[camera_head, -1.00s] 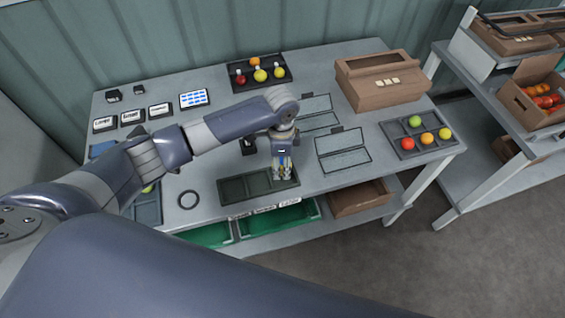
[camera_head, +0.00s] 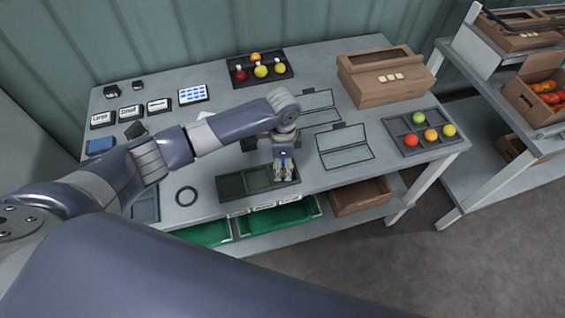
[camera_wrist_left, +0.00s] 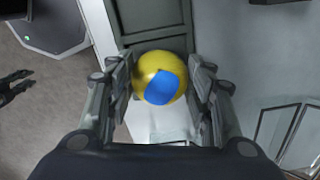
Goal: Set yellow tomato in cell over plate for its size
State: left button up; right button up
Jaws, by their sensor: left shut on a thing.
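The yellow tomato (camera_wrist_left: 160,78), with a blue patch on its side, sits between the fingers of my left gripper (camera_wrist_left: 160,88). In the head view my left gripper (camera_head: 284,174) points down over the right cell of the dark three-cell tray (camera_head: 244,202) at the table's front edge. The tray's left and middle cells look empty. Small white label plates (camera_head: 263,208) line the front edge below the cells; their words are too small to read. The gripper hides most of the right cell. At the wrist view's left edge, my right gripper (camera_wrist_left: 30,80) shows with its fingers apart, empty.
A dark tray (camera_head: 422,152) with several tomatoes lies at right, another (camera_head: 272,84) at the back. Green crates (camera_head: 270,219) sit below the table.

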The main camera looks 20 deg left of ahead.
pick_arm(q)
jog(key=shift+f, duration=0.2)
pick_arm(e)
jog(key=shift+a+f, duration=0.1)
jog(key=shift+a, duration=0.35)
pick_arm(q)
jog(key=shift+f, duration=0.35)
pick_arm(e)
jog(key=shift+d, duration=0.35)
pick_arm(q)
jog(key=o, duration=0.8)
pick_arm(e)
jog(key=shift+d, duration=0.15)
pick_arm(q)
jog(key=shift+c, duration=1.4)
